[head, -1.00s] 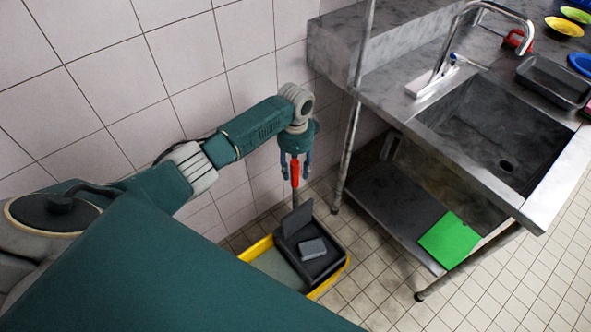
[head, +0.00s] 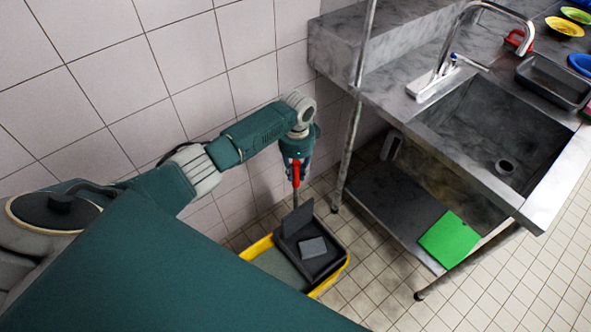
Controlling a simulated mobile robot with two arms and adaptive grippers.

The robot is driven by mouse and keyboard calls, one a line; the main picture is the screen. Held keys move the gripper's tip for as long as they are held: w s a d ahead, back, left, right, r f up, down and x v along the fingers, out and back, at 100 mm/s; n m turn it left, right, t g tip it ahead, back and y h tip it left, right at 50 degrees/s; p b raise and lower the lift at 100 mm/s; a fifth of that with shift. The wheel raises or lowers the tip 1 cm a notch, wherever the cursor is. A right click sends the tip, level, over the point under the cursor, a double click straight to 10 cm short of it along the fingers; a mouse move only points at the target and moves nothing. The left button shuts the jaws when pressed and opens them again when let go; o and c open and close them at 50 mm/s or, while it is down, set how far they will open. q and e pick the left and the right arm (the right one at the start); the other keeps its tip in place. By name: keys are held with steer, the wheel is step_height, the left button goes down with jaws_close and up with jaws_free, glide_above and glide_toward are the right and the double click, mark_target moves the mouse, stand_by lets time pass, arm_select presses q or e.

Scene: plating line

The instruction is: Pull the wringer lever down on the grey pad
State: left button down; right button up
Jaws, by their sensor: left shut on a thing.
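The wringer lever's red handle (head: 295,174) stands upright on a grey rod above the dark wringer. My left gripper (head: 296,163) points down and is shut on the red handle, near its upper part. The grey pad (head: 312,248) lies inside the dark wringer (head: 320,265), below and in front of the lever. The lever is up and clear of the pad. The wringer sits on a yellow bucket (head: 257,249) on the tiled floor. My right gripper is not in view.
A steel sink table (head: 385,91) stands at the right, its leg (head: 349,155) close to the bucket. A lower shelf (head: 385,208) holds a green board (head: 449,240). The tiled wall is close behind the bucket. Floor in front right is clear.

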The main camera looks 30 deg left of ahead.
arm_select(q)
steer(key=s+d+f+t+y, duration=0.1)
steer(key=s+d+f+y, duration=0.1)
steer(key=d, duration=0.5)
steer(key=s+d+f+t+y, duration=0.1)
steer(key=s+d+f+y, duration=0.1)
steer(key=s+d, duration=0.2)
steer(key=s+d+f+y, duration=0.2)
steer(key=s+d+f, duration=0.1)
steer(key=d, duration=0.8)
steer(key=shift+t+b, duration=0.4)
steer(key=c, duration=1.5)
jaws_free()
steer(key=shift+c, duration=0.2)
steer(key=shift+a, duration=0.1)
steer(key=shift+r, duration=0.1)
step_height(320, 180, up, 10)
